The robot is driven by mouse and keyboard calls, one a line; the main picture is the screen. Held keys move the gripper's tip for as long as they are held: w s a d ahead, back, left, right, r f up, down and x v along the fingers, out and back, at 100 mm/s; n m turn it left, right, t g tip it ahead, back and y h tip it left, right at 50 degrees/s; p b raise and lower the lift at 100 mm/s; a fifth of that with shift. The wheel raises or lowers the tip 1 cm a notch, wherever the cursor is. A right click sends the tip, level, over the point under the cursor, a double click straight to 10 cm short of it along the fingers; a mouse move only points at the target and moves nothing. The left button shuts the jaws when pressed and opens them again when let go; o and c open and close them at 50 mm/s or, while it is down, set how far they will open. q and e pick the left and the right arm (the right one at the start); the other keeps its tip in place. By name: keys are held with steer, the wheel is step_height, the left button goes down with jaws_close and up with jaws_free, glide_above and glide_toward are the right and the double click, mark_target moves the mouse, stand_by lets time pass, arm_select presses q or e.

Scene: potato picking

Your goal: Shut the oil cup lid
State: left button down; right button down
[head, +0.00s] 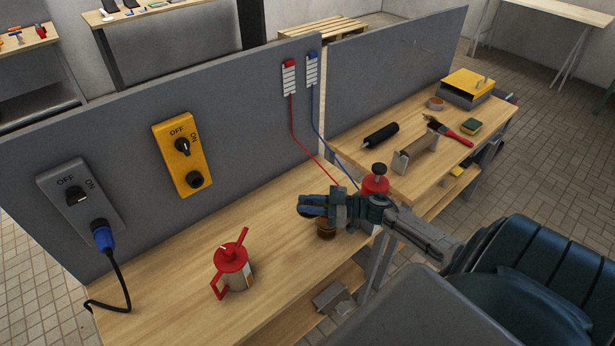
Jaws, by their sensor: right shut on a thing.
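My right gripper (308,205) reaches in from the right, its fingers pointing left above the front workbench. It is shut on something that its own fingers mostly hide. Just below it, a small amber-brown cup (325,231) stands on the bench, its upper part covered by the gripper; it looks like the oil cup. I cannot make out its lid or how far that is open. A can with a red lid, spout and handle (234,264) stands apart to the left. My left gripper is not in view.
A red-topped container with a black knob (374,184) stands behind my right wrist. A grey panel (240,110) with a grey switch (75,198) and a yellow switch (181,153) backs the workbench (160,285). Bare bench lies between the red-lidded can and the gripper.

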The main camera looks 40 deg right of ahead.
steer(key=c, duration=1.3)
jaws_free()
steer(key=b+v, duration=0.2)
steer(key=v, duration=0.5)
steer(key=shift+s+d, duration=0.2)
